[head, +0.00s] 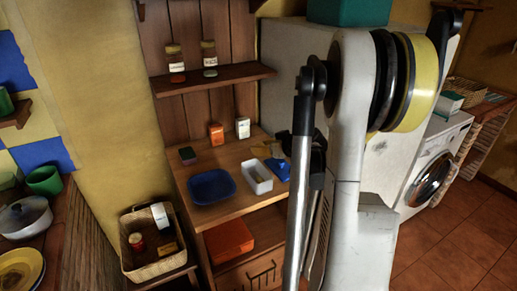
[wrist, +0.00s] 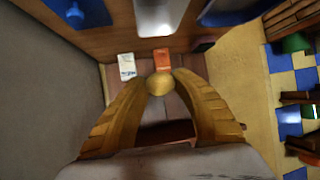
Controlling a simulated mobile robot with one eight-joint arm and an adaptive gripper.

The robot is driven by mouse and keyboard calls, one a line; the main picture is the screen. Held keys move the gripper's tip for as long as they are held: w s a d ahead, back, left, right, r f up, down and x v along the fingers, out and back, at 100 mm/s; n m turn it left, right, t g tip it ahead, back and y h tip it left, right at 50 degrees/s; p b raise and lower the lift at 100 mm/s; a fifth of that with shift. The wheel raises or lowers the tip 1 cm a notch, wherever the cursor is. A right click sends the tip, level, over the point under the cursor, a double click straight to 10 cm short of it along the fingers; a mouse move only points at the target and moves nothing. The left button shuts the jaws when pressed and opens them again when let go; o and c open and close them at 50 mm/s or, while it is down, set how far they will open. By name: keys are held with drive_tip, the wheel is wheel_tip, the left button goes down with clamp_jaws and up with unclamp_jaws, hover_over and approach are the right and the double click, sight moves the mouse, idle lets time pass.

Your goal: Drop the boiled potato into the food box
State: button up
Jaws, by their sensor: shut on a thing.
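The boiled potato (wrist: 159,84), a small yellowish round thing, is held between the fingertips of my gripper (wrist: 160,83) in the wrist view. My gripper is shut on it. In the head view my own arm hides the gripper and the potato. An open white rectangular box (head: 257,178), which seems to be the food box, stands on the wooden counter (head: 225,209). It also shows, blurred, at the top of the wrist view (wrist: 155,15). The potato shows apart from it there.
A blue tray (head: 211,187) stands left of the white box, and a blue item (head: 279,170) lies right of it. An orange carton (head: 216,134) and a white carton (head: 243,128) stand behind. A shelf with jars (head: 215,79) hangs above. A basket (head: 152,265) stands lower left.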

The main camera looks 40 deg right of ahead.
wheel_tip(320, 180, down, 4)
drive_tip(key=shift+r+b, duration=0.15)
drive_tip(key=shift+b, duration=0.9)
drive_tip(key=o, duration=1.1)
drive_tip(key=shift+o, duration=0.2)
drive_tip(key=d+v, duration=0.1)
drive_tip(key=v, duration=1.1)
drive_tip(key=shift+a, duration=0.5)
drive_tip(key=shift+a, duration=0.1)
